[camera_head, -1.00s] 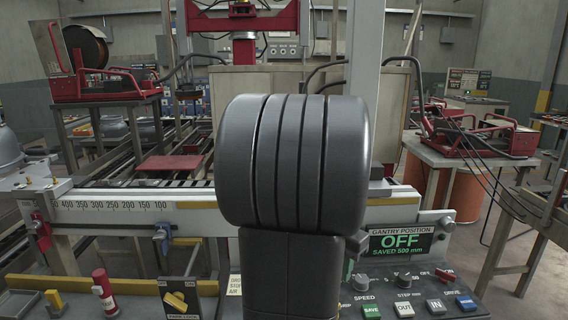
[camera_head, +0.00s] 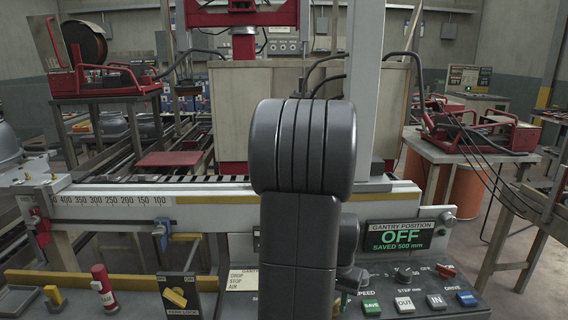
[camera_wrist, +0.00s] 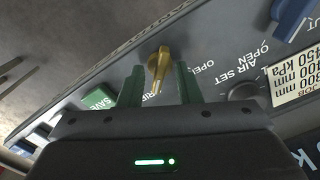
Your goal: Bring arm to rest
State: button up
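My arm's thick dark link stands upright in the middle of the head view and hides part of the control panel; my gripper's fingers cannot be made out there. In the wrist view my gripper (camera_wrist: 158,82) has two green fingers apart. A yellow lever (camera_wrist: 158,62) on the panel shows in the gap, with clear space on both sides of it. I cannot tell how far the fingertips are from the panel.
The control panel (camera_head: 460,285) has buttons and a display (camera_head: 400,236) reading OFF, saved 500 mm. A scaled rail (camera_head: 120,198) runs behind it. A red-and-white cylinder (camera_head: 104,288) and a yellow-marked plate (camera_head: 178,297) stand at front left. A table (camera_head: 465,160) stands at right.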

jog(key=n, duration=0.6)
jog(key=shift+n, duration=0.4)
dwell(0.3)
